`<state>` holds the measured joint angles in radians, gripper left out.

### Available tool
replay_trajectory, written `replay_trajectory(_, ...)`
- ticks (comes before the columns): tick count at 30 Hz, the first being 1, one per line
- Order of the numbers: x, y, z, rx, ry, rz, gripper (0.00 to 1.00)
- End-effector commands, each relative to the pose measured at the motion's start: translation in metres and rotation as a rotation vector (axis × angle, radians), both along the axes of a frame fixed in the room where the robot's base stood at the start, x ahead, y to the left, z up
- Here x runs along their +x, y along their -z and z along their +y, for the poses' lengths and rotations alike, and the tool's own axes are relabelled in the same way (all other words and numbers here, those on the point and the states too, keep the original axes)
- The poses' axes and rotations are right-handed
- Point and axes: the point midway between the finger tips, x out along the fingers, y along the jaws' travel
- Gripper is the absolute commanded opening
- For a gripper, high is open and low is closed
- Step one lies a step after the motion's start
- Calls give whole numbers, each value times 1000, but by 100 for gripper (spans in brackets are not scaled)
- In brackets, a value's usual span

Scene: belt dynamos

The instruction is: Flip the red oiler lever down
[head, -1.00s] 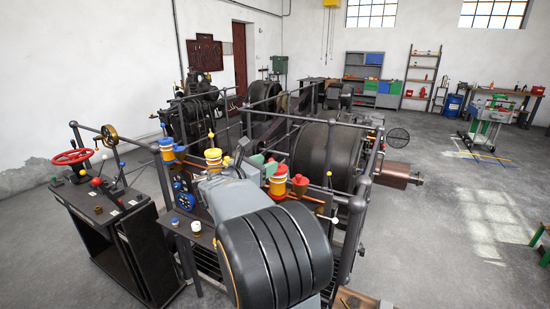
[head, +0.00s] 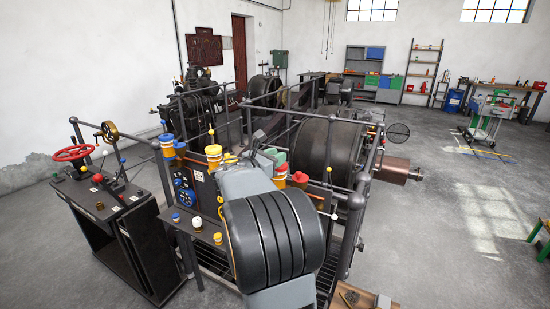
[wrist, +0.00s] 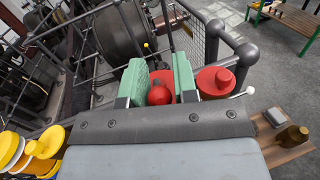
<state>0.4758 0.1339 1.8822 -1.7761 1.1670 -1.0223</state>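My gripper (wrist: 160,84) shows in the wrist view with two pale green finger pads held apart. A round red knob (wrist: 159,95), apparently the oiler lever's, shows in the gap between the pads. I cannot tell whether the pads touch it. A red oiler cap shows just behind the knob, and another red oiler cap (wrist: 215,82) sits right of the right pad. In the head view, my gripper (head: 268,160) is beside the oilers with red caps (head: 300,177) and orange glasses. My wrist hides the knob there.
Oilers with yellow caps (head: 213,152) and blue caps (head: 166,139) stand to the left. Grey guard rails (head: 361,185) run close around the machine. A lever with a white ball (wrist: 250,90) lies right of the fingers. A control desk (head: 105,205) with a red handwheel is at left. Open floor lies right.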

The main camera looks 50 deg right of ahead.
Motion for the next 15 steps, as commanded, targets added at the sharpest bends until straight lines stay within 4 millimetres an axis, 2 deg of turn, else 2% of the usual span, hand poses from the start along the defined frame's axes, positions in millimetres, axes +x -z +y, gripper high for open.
replay_trajectory(1,0,0,0,0,0,0,22)
replay_trajectory(8,0,0,0,0,1,0,0)
replay_trajectory(15,-1,11,1,-50,2,-11,0)
